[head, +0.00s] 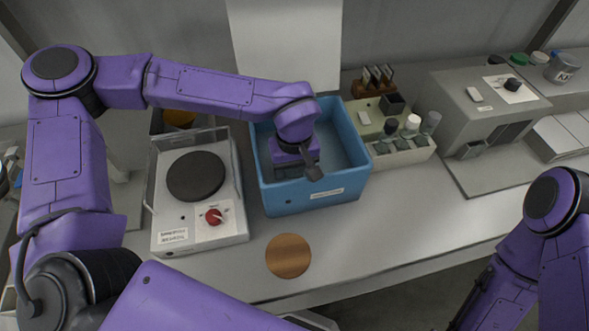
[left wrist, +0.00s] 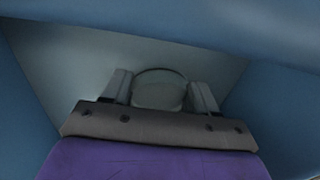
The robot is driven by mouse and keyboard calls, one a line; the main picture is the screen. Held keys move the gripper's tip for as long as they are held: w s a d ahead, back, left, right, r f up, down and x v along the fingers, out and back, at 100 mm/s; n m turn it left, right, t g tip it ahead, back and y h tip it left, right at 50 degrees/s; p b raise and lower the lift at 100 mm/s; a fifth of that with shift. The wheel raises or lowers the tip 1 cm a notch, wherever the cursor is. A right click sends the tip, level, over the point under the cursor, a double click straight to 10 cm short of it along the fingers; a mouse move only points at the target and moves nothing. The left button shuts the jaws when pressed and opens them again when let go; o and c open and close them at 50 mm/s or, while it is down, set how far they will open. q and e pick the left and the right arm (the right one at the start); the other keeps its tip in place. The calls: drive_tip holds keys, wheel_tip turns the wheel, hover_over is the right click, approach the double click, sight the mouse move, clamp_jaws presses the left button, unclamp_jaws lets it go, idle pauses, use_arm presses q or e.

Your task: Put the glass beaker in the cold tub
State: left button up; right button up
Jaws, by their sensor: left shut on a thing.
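The blue tub (head: 315,201) stands right of the hot plate, with a small label on its front wall. My left gripper (head: 300,162) reaches down into it from above, and the front wall hides its fingertips in the head view. In the left wrist view, my left gripper (left wrist: 161,92) is shut on the glass beaker (left wrist: 159,88), a clear grey round shape between the two fingers. The tub's blue walls surround it. I cannot tell whether the beaker touches the tub floor. My right arm shows at the lower right, but its gripper is not in view.
A hot plate (head: 162,215) with a dark round plate and red knob stands left of the tub. A wooden disc (head: 288,256) lies in front. A rack of vials (head: 405,150) stands close on the right, and a grey machine (head: 470,110) beyond it. The bench's front right is clear.

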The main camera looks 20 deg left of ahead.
use_arm(q)
drive_tip(key=shift+s+r, duration=0.1)
drive_tip(key=o, duration=1.1)
drive_tip(key=shift+f, duration=0.2)
wheel_tip(320, 180, up, 12)
drive_tip(key=shift+r, duration=0.2)
